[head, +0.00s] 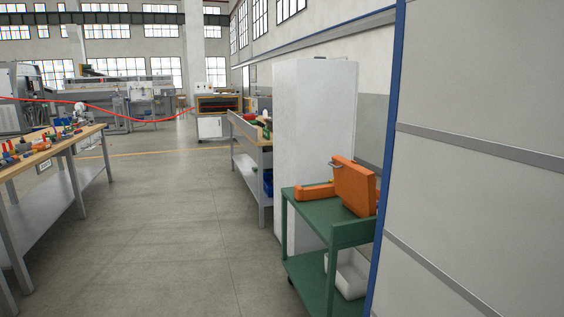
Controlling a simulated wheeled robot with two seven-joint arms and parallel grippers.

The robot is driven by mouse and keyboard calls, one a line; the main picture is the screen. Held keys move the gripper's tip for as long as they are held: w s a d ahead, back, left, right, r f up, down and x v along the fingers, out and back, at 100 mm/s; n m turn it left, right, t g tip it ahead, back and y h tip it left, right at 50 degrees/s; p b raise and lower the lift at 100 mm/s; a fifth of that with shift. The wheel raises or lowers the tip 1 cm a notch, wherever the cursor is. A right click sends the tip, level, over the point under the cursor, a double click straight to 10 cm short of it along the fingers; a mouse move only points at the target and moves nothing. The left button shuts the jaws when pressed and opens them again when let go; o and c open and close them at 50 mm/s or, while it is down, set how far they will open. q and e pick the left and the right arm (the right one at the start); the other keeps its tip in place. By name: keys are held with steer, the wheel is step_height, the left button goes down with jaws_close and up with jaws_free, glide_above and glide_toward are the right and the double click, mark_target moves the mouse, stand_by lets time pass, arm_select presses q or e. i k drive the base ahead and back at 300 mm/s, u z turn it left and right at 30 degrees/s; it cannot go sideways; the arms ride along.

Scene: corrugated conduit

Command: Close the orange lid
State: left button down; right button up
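An orange case (314,191) sits on the top shelf of a green cart (316,211) at the right of the head view. Its orange lid (355,184) stands raised, tilted up at the right side of the case, with a grey handle on its upper left. The lid hides part of the case's base. Neither of my grippers shows in the head view.
A white panel wall with a blue edge (386,160) stands close at the right. A white cabinet (314,130) is behind the cart. A white bin (348,276) is on the cart's lower shelf. A workbench (50,160) stands at the left. The floor between is clear.

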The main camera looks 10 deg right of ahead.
mark_target(355, 184)
steer(key=z, duration=0.05)
steer(key=i, duration=2)
steer(key=z, duration=0.55)
